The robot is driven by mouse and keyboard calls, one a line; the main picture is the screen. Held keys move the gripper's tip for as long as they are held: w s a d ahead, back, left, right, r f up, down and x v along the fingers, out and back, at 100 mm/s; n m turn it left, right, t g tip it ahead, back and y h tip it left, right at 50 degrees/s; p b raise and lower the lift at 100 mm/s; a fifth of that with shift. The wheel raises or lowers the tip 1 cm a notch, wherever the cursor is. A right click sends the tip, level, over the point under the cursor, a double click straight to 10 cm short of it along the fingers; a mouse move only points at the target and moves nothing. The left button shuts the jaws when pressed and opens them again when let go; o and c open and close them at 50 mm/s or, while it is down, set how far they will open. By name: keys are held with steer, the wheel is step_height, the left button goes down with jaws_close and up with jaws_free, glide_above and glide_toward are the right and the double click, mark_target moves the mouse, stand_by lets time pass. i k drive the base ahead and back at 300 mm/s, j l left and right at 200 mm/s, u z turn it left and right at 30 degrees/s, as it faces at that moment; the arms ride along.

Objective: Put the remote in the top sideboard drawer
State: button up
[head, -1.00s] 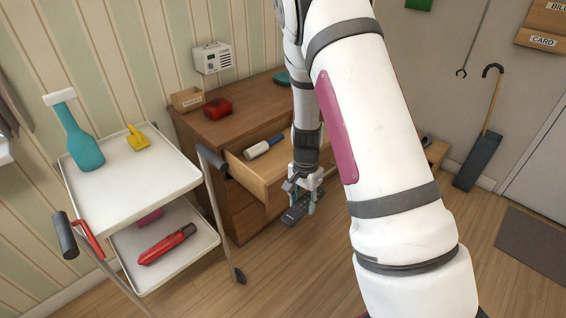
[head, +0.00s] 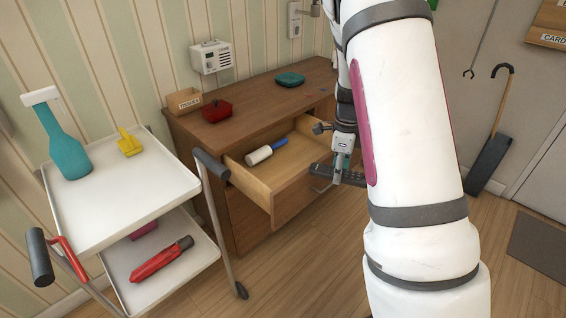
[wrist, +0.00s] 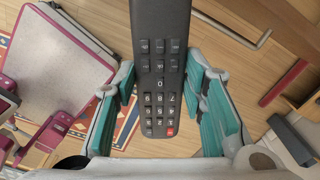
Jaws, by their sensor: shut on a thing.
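The remote (wrist: 160,70) is dark grey with rows of buttons and one red button. My gripper (wrist: 162,105) is shut on it, with teal-padded fingers on both sides in the wrist view. In the head view my gripper (head: 340,165) and the remote (head: 342,177) are just right of the open top drawer, at about rim height and apart from its inside. The sideboard (head: 190,134) is brown wood. Its top drawer (head: 290,183) is pulled out and holds a white roller with a blue handle (head: 265,151). My arm hides the sideboard's right end.
A white two-tier trolley (head: 110,205) stands left of the drawer, its handle close to the drawer's corner. A red box (head: 216,111), a wooden box (head: 184,101) and a teal item (head: 290,79) are on the sideboard top. The drawer's right part is clear.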

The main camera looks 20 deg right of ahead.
mark_target(296, 171)
steer(key=i, duration=0.85)
